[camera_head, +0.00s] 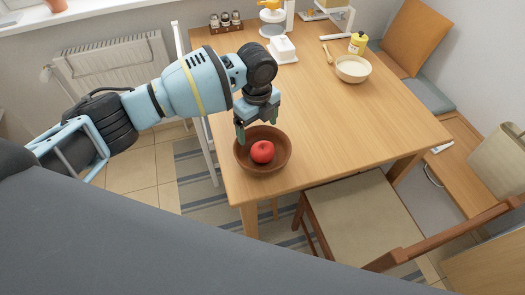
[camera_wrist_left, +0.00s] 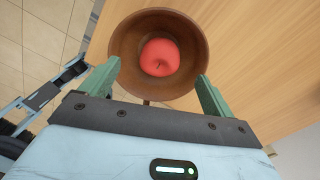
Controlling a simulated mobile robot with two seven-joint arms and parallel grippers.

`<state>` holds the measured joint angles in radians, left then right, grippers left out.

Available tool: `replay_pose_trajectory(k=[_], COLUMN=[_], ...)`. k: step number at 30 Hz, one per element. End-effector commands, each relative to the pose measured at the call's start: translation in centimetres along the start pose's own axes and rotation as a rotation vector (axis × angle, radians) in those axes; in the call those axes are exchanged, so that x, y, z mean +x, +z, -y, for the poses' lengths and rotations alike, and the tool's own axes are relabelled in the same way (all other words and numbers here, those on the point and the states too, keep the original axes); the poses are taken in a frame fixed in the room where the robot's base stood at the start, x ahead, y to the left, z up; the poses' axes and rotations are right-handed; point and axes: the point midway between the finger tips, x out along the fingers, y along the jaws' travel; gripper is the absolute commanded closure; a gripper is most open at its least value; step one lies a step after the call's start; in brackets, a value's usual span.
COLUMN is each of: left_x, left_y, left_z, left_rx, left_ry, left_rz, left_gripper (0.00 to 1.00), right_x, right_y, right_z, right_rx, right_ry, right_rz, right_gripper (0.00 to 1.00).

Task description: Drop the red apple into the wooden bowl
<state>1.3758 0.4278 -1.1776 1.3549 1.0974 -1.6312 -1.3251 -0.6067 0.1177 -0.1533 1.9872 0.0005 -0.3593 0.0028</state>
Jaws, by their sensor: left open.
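The red apple (camera_head: 262,152) rests inside the brown wooden bowl (camera_head: 284,158), which stands near the table's front left corner. In the left wrist view the apple (camera_wrist_left: 160,57) lies inside the bowl (camera_wrist_left: 122,55), a little below its middle. My left gripper (camera_head: 257,122) is at the far rim of the bowl in the head view. In the wrist view its two green fingers (camera_wrist_left: 155,82) are spread wide apart, with nothing held between them. Whether a finger touches the bowl's rim I cannot tell. My right gripper is in neither view.
A cream bowl (camera_head: 353,69), a yellow bottle (camera_head: 358,44), a white butter dish (camera_head: 283,49) and a spice rack (camera_head: 226,22) stand farther back on the table (camera_head: 330,120). A chair (camera_head: 362,215) stands at the front edge. The table's middle is clear.

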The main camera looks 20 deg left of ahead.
Motion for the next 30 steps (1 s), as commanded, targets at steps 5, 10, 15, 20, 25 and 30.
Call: replay_pose_trajectory(k=[5, 10, 15, 20, 25, 30], left_x=[-3.2, -5.5, -6.6, -6.7, -6.7, -6.7], left_y=[0.0, 0.0, 0.0, 0.0, 0.0, 0.0], left_z=[0.1, 0.1, 0.0, 0.0, 0.0, 0.0], left_rx=[0.0, 0.0, 0.0, 0.0, 0.0, 0.0], left_ry=[-0.006, -0.004, -0.003, -0.002, -0.002, -0.002], left_rz=[0.002, 0.002, 0.001, 0.0, 0.0, 0.0], left_gripper=[0.12, 0.12, 0.12, 0.12, 0.12, 0.12], right_x=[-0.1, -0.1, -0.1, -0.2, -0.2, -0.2], right_y=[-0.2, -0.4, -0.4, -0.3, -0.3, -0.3], right_z=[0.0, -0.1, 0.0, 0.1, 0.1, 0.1], right_rx=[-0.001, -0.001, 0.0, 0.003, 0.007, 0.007], right_ry=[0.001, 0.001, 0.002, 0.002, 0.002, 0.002], right_rz=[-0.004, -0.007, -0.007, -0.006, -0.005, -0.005], right_gripper=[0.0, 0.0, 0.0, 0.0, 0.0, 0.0])
